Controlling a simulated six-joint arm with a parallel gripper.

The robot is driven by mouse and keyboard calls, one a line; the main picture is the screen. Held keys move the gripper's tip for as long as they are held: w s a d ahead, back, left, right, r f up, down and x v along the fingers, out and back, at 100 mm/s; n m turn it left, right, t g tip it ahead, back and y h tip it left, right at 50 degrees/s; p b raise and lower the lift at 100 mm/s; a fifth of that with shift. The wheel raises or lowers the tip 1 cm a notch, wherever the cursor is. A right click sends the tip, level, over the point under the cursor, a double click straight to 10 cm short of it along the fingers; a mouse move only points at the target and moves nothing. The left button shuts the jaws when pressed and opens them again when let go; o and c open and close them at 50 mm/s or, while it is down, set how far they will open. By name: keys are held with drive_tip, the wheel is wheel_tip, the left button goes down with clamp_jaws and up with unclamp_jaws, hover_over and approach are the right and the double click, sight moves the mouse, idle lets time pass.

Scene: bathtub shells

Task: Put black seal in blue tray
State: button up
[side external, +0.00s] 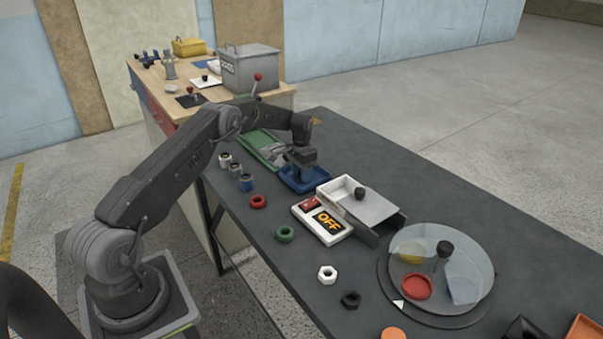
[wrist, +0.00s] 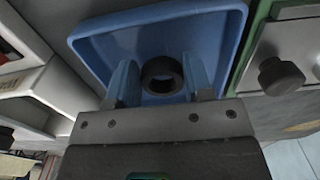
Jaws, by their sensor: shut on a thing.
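The blue tray (side external: 314,187) lies on the dark table, and my gripper (side external: 302,165) is down over it in the side view. In the wrist view the blue tray (wrist: 165,22) fills the upper middle. The black seal (wrist: 161,66), a dark ring, shows between the two fingers of my gripper (wrist: 160,80), within the tray's outline. My gripper is shut on the seal. I cannot tell whether the seal touches the tray floor. In the side view the seal is hidden by my gripper.
A green tray (side external: 262,146) lies behind the blue one. Red (side external: 258,201) and green (side external: 285,234) rings lie nearer. A round glass-covered turntable (side external: 441,268) stands further right.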

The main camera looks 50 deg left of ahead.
drive_tip(key=shift+f, duration=0.25)
drive_tip(key=o, duration=1)
